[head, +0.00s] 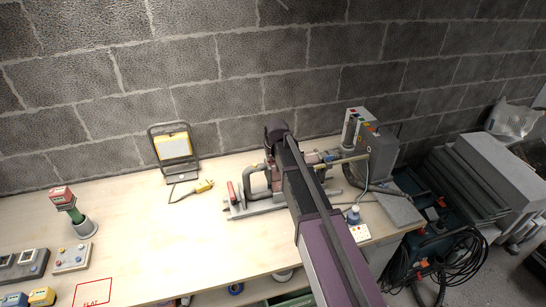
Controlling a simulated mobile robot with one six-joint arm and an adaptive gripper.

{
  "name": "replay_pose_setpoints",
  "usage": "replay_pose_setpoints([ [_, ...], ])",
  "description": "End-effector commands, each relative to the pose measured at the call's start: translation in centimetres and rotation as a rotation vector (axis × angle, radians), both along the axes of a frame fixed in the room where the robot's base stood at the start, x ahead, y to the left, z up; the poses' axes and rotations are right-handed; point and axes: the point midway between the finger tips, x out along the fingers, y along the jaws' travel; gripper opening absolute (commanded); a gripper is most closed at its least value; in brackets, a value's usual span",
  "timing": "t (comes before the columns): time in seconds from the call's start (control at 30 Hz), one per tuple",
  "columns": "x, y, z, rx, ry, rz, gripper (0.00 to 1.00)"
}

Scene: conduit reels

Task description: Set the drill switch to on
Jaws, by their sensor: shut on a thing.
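A tool rig that looks like a drill on a stand (245,208) sits on the bench at centre right. It has a grey base, a thick grey curved part and a red piece (232,190) at its left end. My purple and black arm reaches over it from the lower right and hides its middle. My gripper (268,168) is at the rig, below the dark wrist, and is mostly hidden. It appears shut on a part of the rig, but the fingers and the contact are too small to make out. I cannot pick out the drill switch.
A grey control box (382,153) with coloured buttons stands right of the rig. A work lamp (173,147) and yellow plug (204,186) are to the left. The bench (165,240) is clear at centre left; cables hang at right.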

Motion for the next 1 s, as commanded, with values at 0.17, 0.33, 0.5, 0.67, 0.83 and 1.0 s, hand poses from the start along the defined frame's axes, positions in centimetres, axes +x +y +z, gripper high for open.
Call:
replay_pose_setpoints([
  [0.17, -0.1, 0.2, 0.0, 0.004, 0.002, 0.002, 0.25],
  [0.33, -0.1, 0.2, 0.0, 0.003, 0.001, 0.002, 0.46],
  [0.5, 0.0, 0.2, 0.0, 0.002, 0.001, 0.002, 0.46],
  [0.67, 0.0, 0.0, 0.0, 0.003, 0.001, 0.001, 0.46],
  [0.83, 0.2, -0.6, 0.0, 0.002, 0.001, 0.001, 0.46],
  [1.0, 0.6, -1.9, 0.0, 0.003, 0.001, -0.001, 0.46],
])
